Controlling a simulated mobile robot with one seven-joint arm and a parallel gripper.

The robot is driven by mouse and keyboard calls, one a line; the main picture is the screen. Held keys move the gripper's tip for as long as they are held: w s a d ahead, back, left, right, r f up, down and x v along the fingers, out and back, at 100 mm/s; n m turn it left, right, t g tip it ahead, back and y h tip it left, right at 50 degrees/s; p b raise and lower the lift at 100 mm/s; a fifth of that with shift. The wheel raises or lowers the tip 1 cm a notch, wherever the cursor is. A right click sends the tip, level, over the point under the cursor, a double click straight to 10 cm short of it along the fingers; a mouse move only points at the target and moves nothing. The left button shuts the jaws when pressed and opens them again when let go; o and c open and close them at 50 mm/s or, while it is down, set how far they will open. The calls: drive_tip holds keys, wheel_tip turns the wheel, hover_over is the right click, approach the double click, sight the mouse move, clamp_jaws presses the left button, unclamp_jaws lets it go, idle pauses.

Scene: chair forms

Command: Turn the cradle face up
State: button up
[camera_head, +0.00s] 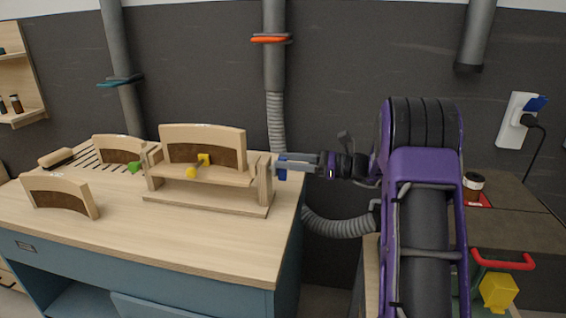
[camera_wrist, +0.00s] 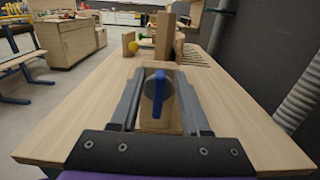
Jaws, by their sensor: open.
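The cradle (camera_head: 222,176) is a pale wooden frame hung between two uprights on a base board (camera_head: 210,203) on the bench. A curved wooden form with a brown patch (camera_head: 203,138) stands upright at it. Yellow knobs (camera_head: 191,173) show at its front, and a green knob (camera_head: 135,167) is at its left end. A blue handle (camera_head: 281,166) is at the right upright (camera_head: 265,182). My gripper (camera_head: 288,165) is at this handle. In the wrist view, my gripper (camera_wrist: 159,78) is open, its fingers either side of the blue handle (camera_wrist: 158,97); contact is unclear.
Other curved forms stand on the bench (camera_head: 150,236), one at the front left (camera_head: 62,193) and one behind (camera_head: 118,149). A brush (camera_head: 56,157) lies near a slotted area. A flexible hose (camera_head: 340,222) hangs right of the bench. A jar (camera_head: 474,183) stands on the right cabinet.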

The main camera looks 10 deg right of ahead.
drive_tip(key=shift+w+a, duration=0.3)
drive_tip(key=shift+a, duration=0.3)
clamp_jaws()
